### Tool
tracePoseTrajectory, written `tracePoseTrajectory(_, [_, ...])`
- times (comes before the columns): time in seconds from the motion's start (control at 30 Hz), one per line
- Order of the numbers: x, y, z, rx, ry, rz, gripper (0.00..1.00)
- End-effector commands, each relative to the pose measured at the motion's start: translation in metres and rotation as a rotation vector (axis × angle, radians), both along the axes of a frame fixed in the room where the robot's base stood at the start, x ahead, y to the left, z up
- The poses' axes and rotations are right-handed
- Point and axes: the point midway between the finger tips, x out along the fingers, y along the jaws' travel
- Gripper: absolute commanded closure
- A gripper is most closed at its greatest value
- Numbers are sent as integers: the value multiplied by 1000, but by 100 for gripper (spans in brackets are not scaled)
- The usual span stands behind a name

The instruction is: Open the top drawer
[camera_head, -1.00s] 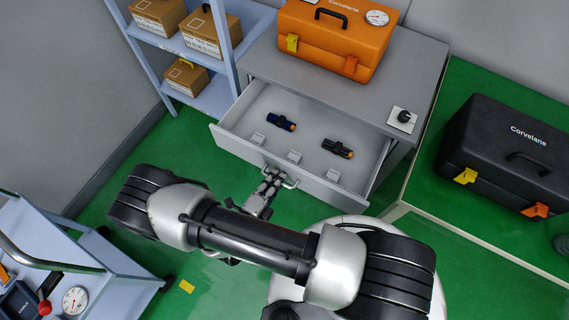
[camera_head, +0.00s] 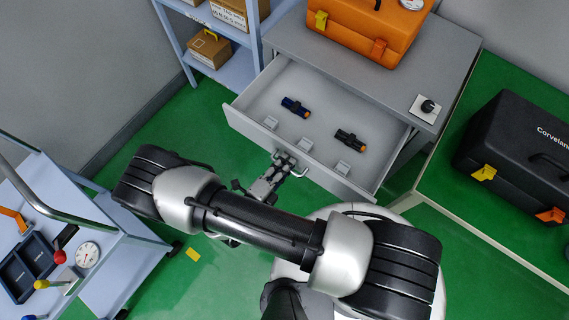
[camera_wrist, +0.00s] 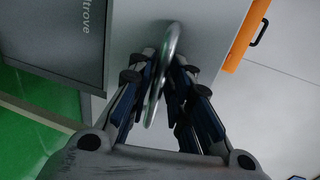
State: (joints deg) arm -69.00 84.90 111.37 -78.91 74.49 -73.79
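The top drawer (camera_head: 262,103) of the grey cabinet is pulled well out in the head view, its inside showing. A dark blue item and a black item, both with orange ends, lie in it, with several small light blocks near the front. My gripper (camera_head: 287,161) is at the drawer's front. In the wrist view its fingers (camera_wrist: 163,78) lie on both sides of the metal handle (camera_wrist: 171,50) and appear closed on it. The exact finger contact is hard to see in the head view.
An orange toolbox (camera_head: 368,28) and a plate with a black knob (camera_head: 427,107) are on the cabinet top (camera_head: 455,60). A black case (camera_head: 520,150) is on the right. Shelves with boxes (camera_head: 210,48) stand behind left; a blue cart (camera_head: 120,245) is at left.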

Motion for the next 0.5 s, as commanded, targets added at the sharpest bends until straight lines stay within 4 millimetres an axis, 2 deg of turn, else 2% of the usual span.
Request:
tracePoseTrajectory(0.3, [-3,2,0,1,1,1,82])
tracePoseTrajectory(0.5, [-26,21,6,4,1,7,82])
